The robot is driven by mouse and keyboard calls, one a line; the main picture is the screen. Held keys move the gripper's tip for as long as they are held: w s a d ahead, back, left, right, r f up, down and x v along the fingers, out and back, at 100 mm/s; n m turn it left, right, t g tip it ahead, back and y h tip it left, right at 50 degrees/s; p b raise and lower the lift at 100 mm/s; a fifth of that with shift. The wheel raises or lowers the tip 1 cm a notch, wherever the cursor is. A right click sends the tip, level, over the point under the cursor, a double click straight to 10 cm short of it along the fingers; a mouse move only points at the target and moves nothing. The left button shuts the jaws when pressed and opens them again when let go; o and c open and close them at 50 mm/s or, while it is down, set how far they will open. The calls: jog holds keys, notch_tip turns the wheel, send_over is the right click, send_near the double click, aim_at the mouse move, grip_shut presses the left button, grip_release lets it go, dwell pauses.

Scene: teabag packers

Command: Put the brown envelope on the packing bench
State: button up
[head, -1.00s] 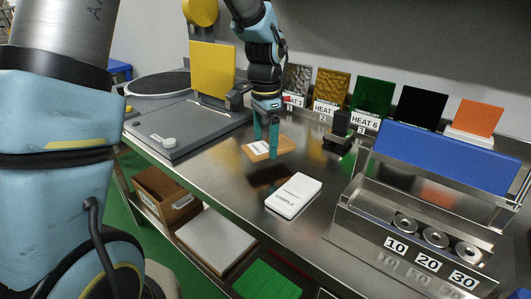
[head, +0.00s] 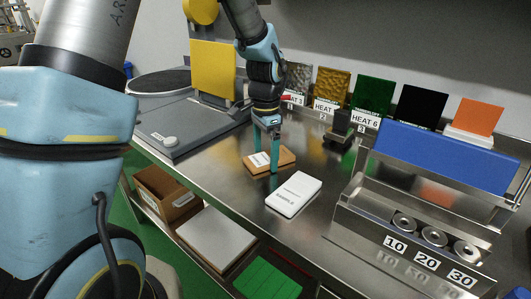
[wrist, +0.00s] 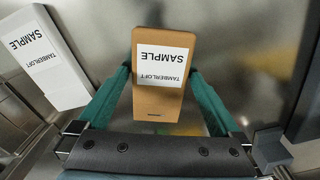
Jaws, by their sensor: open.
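The brown envelope (head: 286,159), a flat block with a white SAMPLE label, lies flat on the steel packing bench (head: 222,172), left of the white sample pack. My gripper (head: 264,160) points down over it with its two green fingers on either side. In the wrist view the envelope (wrist: 160,103) is between the fingertips (wrist: 160,72), with its label facing up. The fingers are open, close beside the envelope's edges. Whether they still touch it is hard to tell.
A white sample pack (head: 294,193) lies close to the right of the envelope. A black stamp-like block (head: 339,130) stands behind. A steel rack with weights (head: 433,237) and a blue panel (head: 440,158) fill the right. A grey machine (head: 190,137) stands at left.

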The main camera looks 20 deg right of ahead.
aim_at(265, 158)
jog(key=shift+r, duration=0.1)
notch_tip(265, 158, up, 12)
jog(key=b, duration=0.1)
jog(key=s+a+f+n, duration=0.2)
jog(key=a+f+n, duration=0.2)
jog(key=a, duration=1)
jog(key=s+a+f+n+t, duration=0.1)
jog(key=a+f+n, duration=0.3)
jog(key=a+n, duration=0.7)
jog(key=a, duration=0.4)
jog(key=shift+s+a+n+t, duration=0.25)
jog(key=shift+s+n+t, duration=0.05)
jog(key=shift+s, duration=0.05)
